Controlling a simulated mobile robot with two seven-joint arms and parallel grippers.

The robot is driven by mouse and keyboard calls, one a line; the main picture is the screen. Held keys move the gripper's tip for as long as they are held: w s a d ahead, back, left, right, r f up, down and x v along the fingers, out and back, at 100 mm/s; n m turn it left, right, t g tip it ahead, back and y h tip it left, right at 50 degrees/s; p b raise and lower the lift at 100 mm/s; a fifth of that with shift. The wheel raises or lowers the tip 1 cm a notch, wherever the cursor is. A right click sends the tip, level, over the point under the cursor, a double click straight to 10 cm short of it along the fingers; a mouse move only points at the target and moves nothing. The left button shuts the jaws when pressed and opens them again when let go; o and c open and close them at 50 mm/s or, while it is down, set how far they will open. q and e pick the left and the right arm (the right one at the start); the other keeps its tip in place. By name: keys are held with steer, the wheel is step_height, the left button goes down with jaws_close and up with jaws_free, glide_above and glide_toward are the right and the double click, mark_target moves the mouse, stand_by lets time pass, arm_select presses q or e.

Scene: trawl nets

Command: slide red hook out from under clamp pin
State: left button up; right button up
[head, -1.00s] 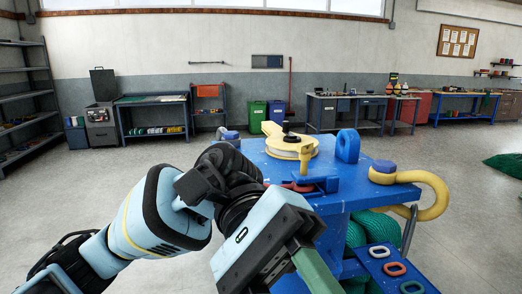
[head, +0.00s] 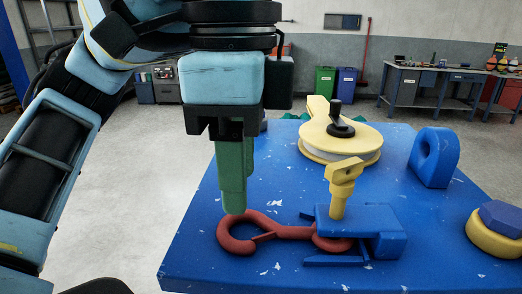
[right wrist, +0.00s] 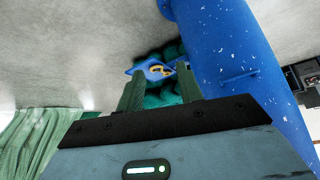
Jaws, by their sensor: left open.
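The red hook (head: 288,232) lies flat on the blue table top (head: 215,262) in the head view. Its curved end is at the left, and its right end reaches under the yellow clamp pin (head: 342,187) beside the blue clamp block (head: 385,232). The pin stands upright on the clamp and partly hides that end. My left gripper (head: 234,209) points straight down at the hook's curved end, its green fingers seen nearly in line. I cannot tell whether the tips touch the hook. My right gripper (right wrist: 159,92) shows in the right wrist view with its fingers apart.
A yellow reel (head: 340,146) with a black knob stands behind the clamp. A blue lug (head: 434,158) and a yellow-and-blue fitting (head: 497,230) are at the right. The front left of the table top is clear. A blue column (right wrist: 235,70) stands beside my right gripper.

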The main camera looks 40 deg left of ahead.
mark_target(241, 241)
arm_select(q)
steer(key=shift+s, duration=0.4)
steer(key=f+b, duration=0.1)
steer(key=f, duration=0.2)
steer(key=f+b, duration=0.1)
steer(key=f, duration=0.2)
steer(key=shift+w+f, duration=0.2)
steer(key=shift+f, duration=0.65)
arm_select(e)
steer(key=s+f, duration=0.1)
steer(key=f, duration=0.1)
steer(key=shift+s+f, duration=0.3)
steer(key=shift+s, duration=0.05)
steer(key=shift+a, duration=0.1)
arm_select(q)
jaws_close()
arm_select(e)
steer(key=shift+s+g, duration=0.1)
steer(key=shift+g, duration=0.2)
